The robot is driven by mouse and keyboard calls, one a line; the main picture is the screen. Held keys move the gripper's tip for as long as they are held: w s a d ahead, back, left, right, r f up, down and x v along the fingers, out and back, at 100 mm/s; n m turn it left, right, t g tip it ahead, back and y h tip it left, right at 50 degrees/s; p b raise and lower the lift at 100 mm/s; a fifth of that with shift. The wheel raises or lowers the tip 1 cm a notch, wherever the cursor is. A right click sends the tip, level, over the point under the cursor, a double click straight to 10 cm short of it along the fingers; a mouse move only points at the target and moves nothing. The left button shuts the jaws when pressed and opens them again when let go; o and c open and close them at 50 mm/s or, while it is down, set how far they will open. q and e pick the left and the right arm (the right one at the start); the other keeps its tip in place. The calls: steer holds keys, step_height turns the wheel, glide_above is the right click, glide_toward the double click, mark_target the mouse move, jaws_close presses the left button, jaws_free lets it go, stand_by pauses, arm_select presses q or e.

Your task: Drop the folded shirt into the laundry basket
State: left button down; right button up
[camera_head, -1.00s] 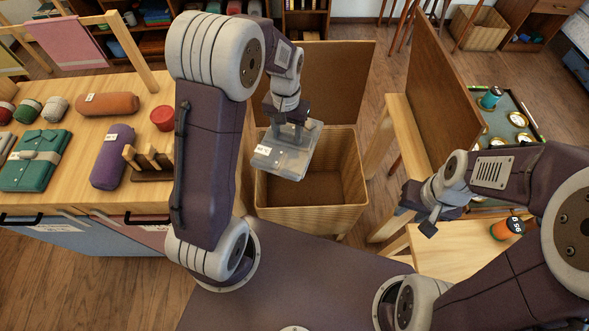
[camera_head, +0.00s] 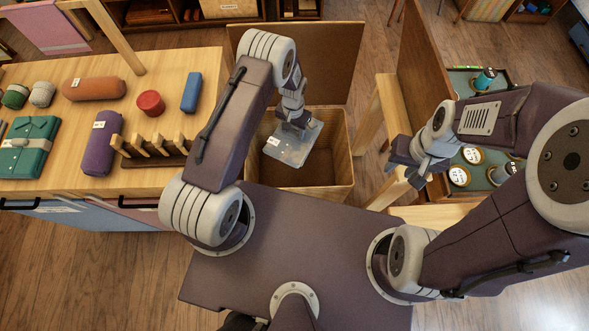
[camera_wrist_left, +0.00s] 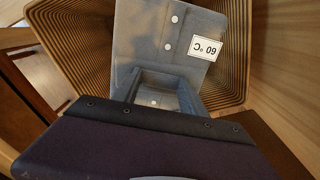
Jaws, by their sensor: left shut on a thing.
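The folded shirt (camera_head: 292,151) is grey-blue, flat and roughly square, with a white tag. My left gripper (camera_head: 298,127) is shut on it and holds it over the mouth of the laundry basket (camera_head: 341,152). How deep the shirt hangs is unclear. My right gripper (camera_head: 409,168) is away to the right with no held thing visible; its jaw gap is unclear.
A brown panel (camera_head: 335,60) stands upright behind the basket. The wooden counter (camera_head: 200,110) at left holds rolled and folded clothes and a pegged block (camera_head: 155,150). A wooden stand with a tall panel (camera_head: 425,70) and a tray of jars are at right.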

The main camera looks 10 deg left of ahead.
mark_target(294, 137)
arm_select(q)
step_height(294, 137, down, 5)
steer(key=b, duration=0.3)
steer(key=shift+w+r, duration=0.1)
steer(key=shift+r, duration=0.1)
steer(key=c, duration=0.6)
jaws_free()
steer(key=shift+o, duration=0.2)
step_height(294, 137, up, 9)
steer(key=shift+r+p, duration=0.1)
steer(key=shift+p, duration=0.4)
